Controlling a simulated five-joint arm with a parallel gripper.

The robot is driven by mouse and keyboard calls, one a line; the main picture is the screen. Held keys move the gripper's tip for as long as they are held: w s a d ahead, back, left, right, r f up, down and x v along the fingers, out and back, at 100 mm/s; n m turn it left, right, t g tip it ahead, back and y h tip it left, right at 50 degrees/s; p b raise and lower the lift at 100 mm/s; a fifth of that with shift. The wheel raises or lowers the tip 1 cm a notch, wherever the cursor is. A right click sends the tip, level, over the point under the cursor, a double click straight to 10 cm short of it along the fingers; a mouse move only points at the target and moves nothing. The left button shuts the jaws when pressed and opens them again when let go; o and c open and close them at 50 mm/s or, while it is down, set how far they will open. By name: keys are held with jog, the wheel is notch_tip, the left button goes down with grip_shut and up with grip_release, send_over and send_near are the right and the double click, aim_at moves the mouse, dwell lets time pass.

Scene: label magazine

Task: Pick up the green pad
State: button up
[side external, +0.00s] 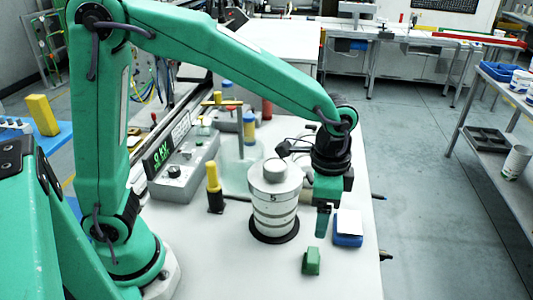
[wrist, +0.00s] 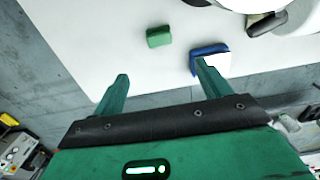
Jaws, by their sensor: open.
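The green pad (side external: 311,261) is a small block lying on the white table near its front, in the side view. In the wrist view the green pad (wrist: 159,36) lies beyond the fingertips, roughly in line with the gap between them. My gripper (side external: 324,222) points down above the table, behind the pad in the side view and apart from it. In the wrist view my gripper (wrist: 162,72) has its two fingers wide apart with nothing between them.
A blue block with a white top (side external: 347,240) lies close beside my gripper; it shows behind the right finger in the wrist view (wrist: 194,67). A white ringed cylinder (side external: 274,215) stands to the left. A yellow-and-black post (side external: 214,190) stands farther left. The table front is mostly clear.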

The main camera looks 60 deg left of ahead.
send_over(313, 254)
notch_tip(313, 254, down, 8)
jog(key=shift+w+d+r, duration=0.1)
jog(key=shift+w, duration=0.05)
jog(key=shift+f, duration=3.9)
jog(key=shift+c, duration=0.5)
jog(key=c, duration=1)
